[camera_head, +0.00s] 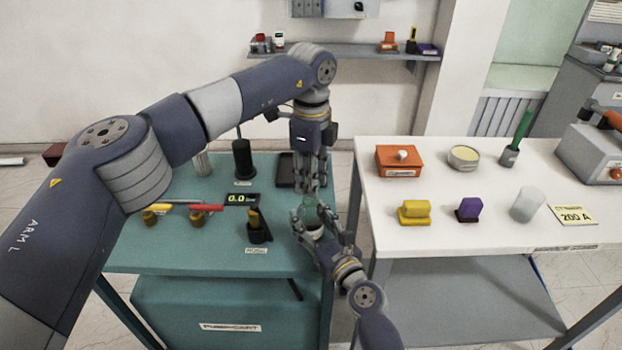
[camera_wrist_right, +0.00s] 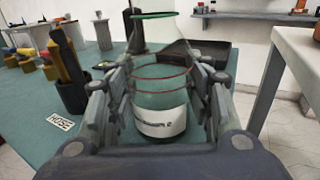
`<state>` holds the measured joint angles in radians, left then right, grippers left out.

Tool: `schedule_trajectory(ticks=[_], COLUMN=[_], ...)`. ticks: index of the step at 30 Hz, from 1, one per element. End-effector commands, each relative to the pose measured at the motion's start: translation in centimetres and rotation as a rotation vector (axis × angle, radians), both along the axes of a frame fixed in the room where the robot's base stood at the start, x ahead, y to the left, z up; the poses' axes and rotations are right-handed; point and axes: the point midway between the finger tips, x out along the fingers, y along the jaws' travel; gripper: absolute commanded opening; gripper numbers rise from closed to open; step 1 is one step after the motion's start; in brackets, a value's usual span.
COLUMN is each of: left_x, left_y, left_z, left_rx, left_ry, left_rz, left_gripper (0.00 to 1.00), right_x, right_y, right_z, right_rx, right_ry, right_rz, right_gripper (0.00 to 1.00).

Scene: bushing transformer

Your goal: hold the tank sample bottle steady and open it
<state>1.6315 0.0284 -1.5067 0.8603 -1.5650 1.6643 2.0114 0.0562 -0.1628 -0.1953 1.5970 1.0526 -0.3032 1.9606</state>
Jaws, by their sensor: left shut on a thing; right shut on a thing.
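The clear glass sample bottle (camera_wrist_right: 162,101) stands upright between the fingers of my right gripper (camera_wrist_right: 160,80) in the right wrist view. It has a green ring at the top, reddish rings around its body and a white label low down. In the head view this gripper (camera_head: 322,224) is shut on the bottle near the cart's right edge. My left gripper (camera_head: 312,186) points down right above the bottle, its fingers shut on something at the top. That held part is mostly hidden by the fingers, and I cannot tell whether it is still seated on the bottle.
The teal cart (camera_head: 190,252) carries a hose holder (camera_head: 256,228), a gauge display (camera_head: 243,199), a black post (camera_head: 243,158) and a dark tray (camera_head: 286,170). A white table (camera_head: 450,236) stands close on the right, with an orange box (camera_head: 399,161) and several small items.

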Motion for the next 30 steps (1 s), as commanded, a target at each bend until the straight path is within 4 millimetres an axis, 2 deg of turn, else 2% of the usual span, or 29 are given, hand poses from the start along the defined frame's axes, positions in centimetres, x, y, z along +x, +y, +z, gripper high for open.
schedule_trajectory(ticks=[7, 15, 16, 18, 19, 30], left_x=[0.0, 0.0, 0.0, 0.0, 0.0, 0.0], left_y=[-0.1, 0.0, 0.0, 0.0, 0.0, 0.0], left_z=[3.1, 3.6, 3.6, 3.6, 3.6, 3.6], left_rx=[0.0, 0.0, 0.0, 0.0, 0.0, 0.0], left_ry=[-0.003, 0.0, 0.0, 0.0, 0.0, 0.0], left_rz=[-0.001, 0.0, 0.0, 0.0, 0.0, 0.0], left_gripper=[0.0, 0.0, 0.0, 0.0, 0.0, 0.0], right_x=[0.0, 0.0, 0.0, 0.0, 0.0, -0.1], right_y=[0.0, 0.0, 0.0, 0.0, 0.0, -0.1], right_z=[-0.1, -0.1, -0.1, -0.1, -0.1, -0.1], right_rx=[-0.001, -0.001, -0.001, -0.001, -0.001, 0.0], right_ry=[0.002, 0.002, 0.002, 0.002, 0.002, 0.001], right_rz=[0.0, 0.0, 0.0, 0.0, 0.0, 0.0], right_gripper=[0.0, 0.0, 0.52, 0.68, 0.71, 0.71])
